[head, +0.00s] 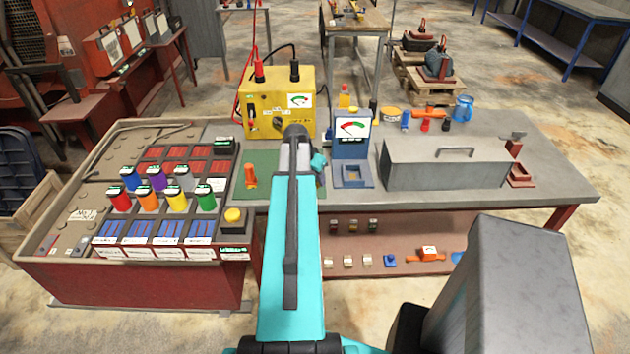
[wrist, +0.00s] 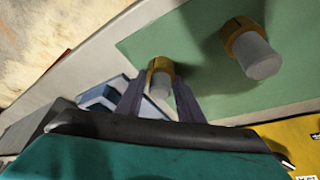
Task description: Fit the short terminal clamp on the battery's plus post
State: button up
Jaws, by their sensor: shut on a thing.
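My gripper (wrist: 159,94) is shut on a small brass-coloured piece with a grey round end, the short terminal clamp (wrist: 158,66) by its look. It is over or on the green mat (wrist: 205,88); I cannot tell whether it touches. A larger brass-collared piece with a grey end (wrist: 250,48) is to its right in the wrist view, apart from my gripper. In the head view my arm hides the held piece, and an orange upright piece (head: 250,177) shows on the mat's left. I cannot pick out the battery or its plus post for certain.
A yellow box with a dial and red and black leads (head: 277,106) stands behind the mat. A blue gauge stand (head: 351,142) is just right of my arm. A grey toolbox (head: 446,163) fills the bench's right side. Coloured cylinders (head: 178,199) stand in the left tray.

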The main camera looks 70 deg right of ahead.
jog(key=shift+r, duration=0.2)
jog(key=shift+r+b, duration=0.9)
jog(key=shift+r, duration=0.5)
jog(key=s+a+r+b, duration=0.1)
jog(key=s+a+b, duration=0.2)
jog(key=a, duration=0.7)
jog(key=shift+b, duration=0.75)
jog(key=shift+b, duration=0.7)
jog(key=b, duration=0.6)
jog(key=shift+a, duration=0.15)
jog(key=b, duration=0.4)
jog(key=a+b, duration=0.1)
jog(key=b, duration=0.3)
jog(key=shift+s+a, duration=0.2)
jog(key=shift+a, duration=0.1)
jog(key=shift+a+b, duration=0.25)
jog(key=shift+b, duration=0.75)
